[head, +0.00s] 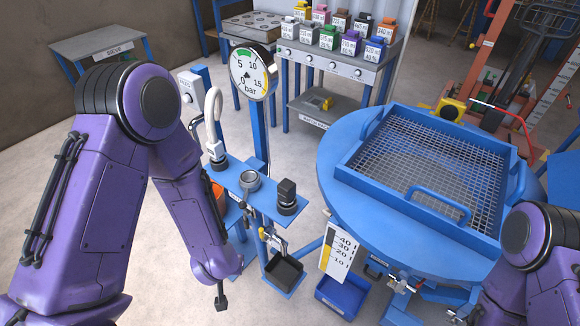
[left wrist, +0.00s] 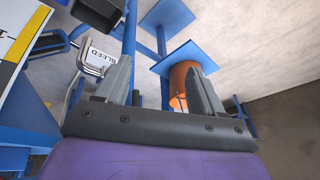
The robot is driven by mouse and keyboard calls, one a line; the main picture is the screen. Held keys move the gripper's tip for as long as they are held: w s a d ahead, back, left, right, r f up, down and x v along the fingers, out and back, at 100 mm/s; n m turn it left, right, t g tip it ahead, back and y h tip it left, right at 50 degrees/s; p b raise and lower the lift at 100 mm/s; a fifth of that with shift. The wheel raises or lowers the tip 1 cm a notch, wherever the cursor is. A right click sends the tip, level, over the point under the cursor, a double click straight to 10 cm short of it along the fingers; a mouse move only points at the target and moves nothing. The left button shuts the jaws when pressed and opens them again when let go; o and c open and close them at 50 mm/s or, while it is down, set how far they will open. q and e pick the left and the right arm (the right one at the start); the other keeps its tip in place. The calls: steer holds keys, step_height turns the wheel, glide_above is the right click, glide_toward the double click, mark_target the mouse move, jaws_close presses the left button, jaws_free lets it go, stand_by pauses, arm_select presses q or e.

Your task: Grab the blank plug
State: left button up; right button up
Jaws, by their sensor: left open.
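The black plug with a square top (head: 287,192), which looks like the blank plug, stands upright at the right end of a blue bracket (head: 262,203) in the head view. An open grey round fitting (head: 250,182) is left of it, and a white hose connector (head: 215,150) is further left. My left gripper (head: 221,298) is low, below and left of the bracket, apart from the plug. In the left wrist view its fingers (left wrist: 160,85) are spread and empty; no plug is visible there. My right gripper (head: 457,314) barely shows at the lower edge, its jaws unclear.
A pressure gauge (head: 249,71) rises behind the bracket. A black tray (head: 284,270) and blue bin (head: 342,295) are below. A blue round vessel with a mesh screen (head: 430,170) fills the right.

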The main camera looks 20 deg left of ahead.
arm_select(q)
steer(key=w+d+r+m+h+p, duration=0.1)
steer(key=w+d+r+p, duration=0.15)
steer(key=r, duration=0.45)
steer(key=w+d+r+m+h+p, duration=0.1)
steer(key=w+r, duration=0.2)
steer(key=r, duration=0.3)
steer(key=m+t+h, duration=0.2)
steer(key=m, duration=0.2)
glide_toward(285, 185)
step_height(285, 185, down, 3)
steer(key=a, duration=0.1)
steer(key=shift+m+h, duration=0.3)
steer(key=shift+h, duration=0.1)
steer(key=x, duration=0.3)
steer(key=b+x, duration=0.1)
steer(key=x, duration=0.2)
steer(key=w+b+x, duration=0.1)
steer(key=x, duration=0.3)
steer(key=shift+d+r, duration=0.25)
steer(key=shift+d, duration=0.15)
steer(key=shift+w+f, duration=0.15)
steer(key=shift+w, duration=0.05)
steer(key=c, duration=1.2)
arm_select(e)
step_height(285, 185, up, 5)
steer(key=shift+s+f, duration=0.1)
steer(key=shift+s, duration=0.05)
